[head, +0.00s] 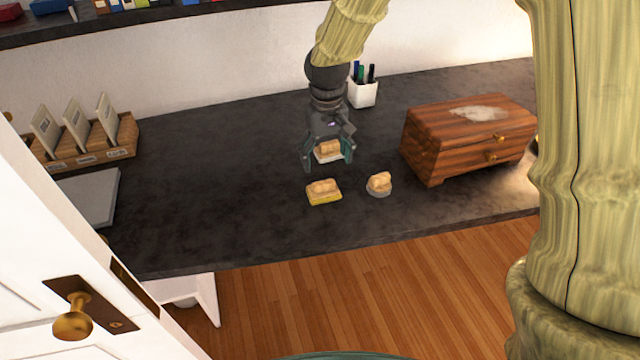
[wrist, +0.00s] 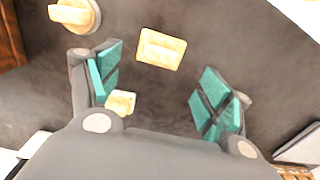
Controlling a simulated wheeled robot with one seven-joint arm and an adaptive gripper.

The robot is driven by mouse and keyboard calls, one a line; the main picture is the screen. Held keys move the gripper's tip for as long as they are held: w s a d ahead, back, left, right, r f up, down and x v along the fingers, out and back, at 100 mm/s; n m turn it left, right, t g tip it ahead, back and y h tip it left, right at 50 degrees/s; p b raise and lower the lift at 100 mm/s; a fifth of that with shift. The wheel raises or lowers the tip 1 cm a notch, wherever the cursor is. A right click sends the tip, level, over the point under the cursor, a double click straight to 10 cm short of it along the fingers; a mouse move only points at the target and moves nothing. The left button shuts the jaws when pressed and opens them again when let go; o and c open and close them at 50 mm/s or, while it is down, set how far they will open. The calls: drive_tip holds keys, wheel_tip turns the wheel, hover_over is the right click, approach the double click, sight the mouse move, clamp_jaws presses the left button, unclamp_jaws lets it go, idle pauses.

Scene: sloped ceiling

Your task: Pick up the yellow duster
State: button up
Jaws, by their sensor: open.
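The yellow duster (head: 323,197) lies on the dark countertop, a tan lumpy top on a yellow rectangular base. It also shows in the wrist view (wrist: 162,48), beyond and between my fingertips. My gripper (head: 328,157) is open, fingers pointing down, behind the yellow duster in the head view. A similar piece with a white base (head: 328,152) shows between the fingers; in the wrist view (wrist: 120,103) it is near the left finger, partly hidden. I cannot tell whether they touch. A third piece with a round grey base (head: 379,188) lies right of the yellow duster.
A wooden chest (head: 465,135) stands at the right, and a white pen cup (head: 363,93) behind my gripper. A wooden card holder (head: 85,150) and a grey flat object (head: 90,195) are at the left. The counter left of the dusters is clear.

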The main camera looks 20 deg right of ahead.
sight(324, 182)
wheel_tip(324, 182, down, 5)
drive_tip(key=shift+d+r, duration=0.15)
drive_tip(key=shift+r, duration=0.05)
drive_tip(key=shift+w+a+f+p, duration=0.2)
drive_tip(key=shift+f+p, duration=0.15)
drive_tip(key=shift+f, duration=0.75)
drive_tip(key=shift+w+a+f+p, duration=0.15)
drive_tip(key=shift+f+p, duration=0.15)
drive_tip(key=shift+f, duration=0.75)
drive_tip(key=shift+s+f, duration=0.1)
drive_tip(key=shift+f, duration=0.4)
drive_tip(key=c, duration=1.1)
